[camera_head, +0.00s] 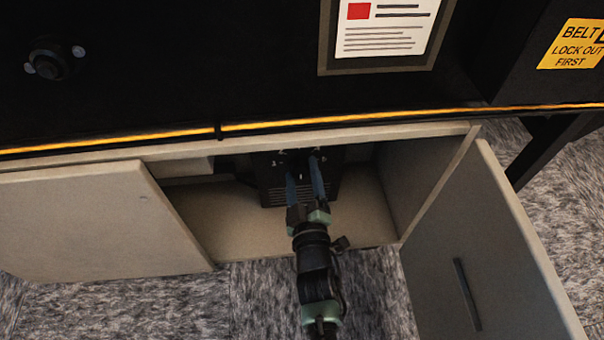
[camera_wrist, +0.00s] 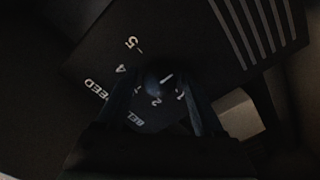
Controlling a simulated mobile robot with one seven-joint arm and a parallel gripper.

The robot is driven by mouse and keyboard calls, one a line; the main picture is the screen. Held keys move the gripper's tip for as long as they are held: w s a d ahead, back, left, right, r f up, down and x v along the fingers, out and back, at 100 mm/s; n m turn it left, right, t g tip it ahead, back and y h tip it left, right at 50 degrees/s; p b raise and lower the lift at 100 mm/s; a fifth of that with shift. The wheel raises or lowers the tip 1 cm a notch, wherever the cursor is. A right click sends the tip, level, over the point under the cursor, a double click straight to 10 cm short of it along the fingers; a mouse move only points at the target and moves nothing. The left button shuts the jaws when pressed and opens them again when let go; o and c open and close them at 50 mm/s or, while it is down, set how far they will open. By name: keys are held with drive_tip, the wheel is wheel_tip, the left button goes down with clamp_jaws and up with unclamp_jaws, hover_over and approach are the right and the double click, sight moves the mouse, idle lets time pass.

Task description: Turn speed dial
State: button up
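The speed dial (camera_wrist: 160,77) is a dark round knob with a pale pointer mark, on a black control box (camera_head: 270,186) inside the open cabinet. Numbers including 2, 4 and 5 and part of the word SPEED show around it in the wrist view. The pointer appears to lie near the low numbers. My gripper (camera_head: 303,168) reaches into the cabinet, its two blue fingers apart at the box's face. In the wrist view the fingers lie on either side of the knob. The picture is too dark to tell whether they touch it.
The cabinet's right door (camera_head: 480,250) stands open beside my arm. A dark machine edge with an orange strip (camera_head: 350,118) runs above the opening. A pale block (camera_wrist: 238,113) sits beside the right finger.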

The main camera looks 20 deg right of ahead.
drive_tip(key=shift+o, duration=0.6)
drive_tip(key=p+v, duration=0.5)
drive_tip(key=v, duration=0.8)
